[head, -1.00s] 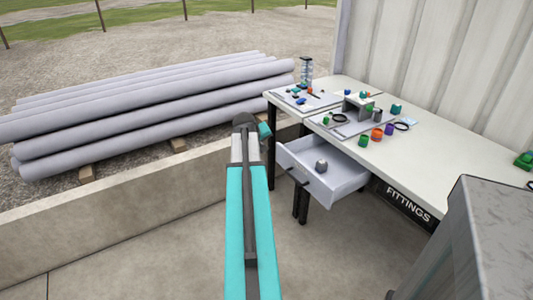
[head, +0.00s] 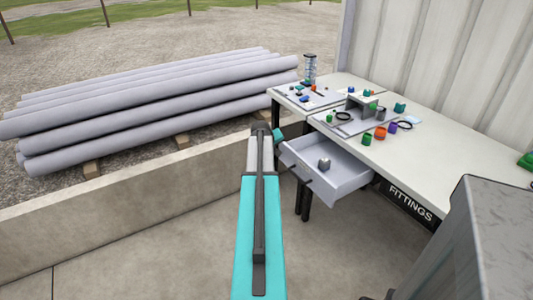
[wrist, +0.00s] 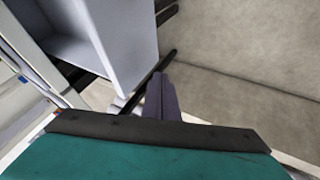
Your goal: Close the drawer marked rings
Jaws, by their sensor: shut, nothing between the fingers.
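A light grey drawer (head: 342,196) stands pulled out from under the white bench, with a small grey block (head: 324,164) in it. No "rings" mark can be read on it. Its dark bar handle (head: 300,179) is on the front. In the wrist view the drawer's pale panel (wrist: 125,35) fills the upper left, with a dark bar (wrist: 148,82) in front of it. My gripper (wrist: 158,92) is shut and empty, its fingers close beside that bar; I cannot tell whether they touch. In the head view my fingers are hidden behind my arm.
The bench top (head: 450,150) carries small coloured fittings, black rings and a grey stand. A front marked FITTINGS (head: 411,203) is to the right. A low concrete wall (head: 130,195) and grey pipes (head: 150,105) lie left. A grey cabinet-like block (head: 480,240) is at lower right.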

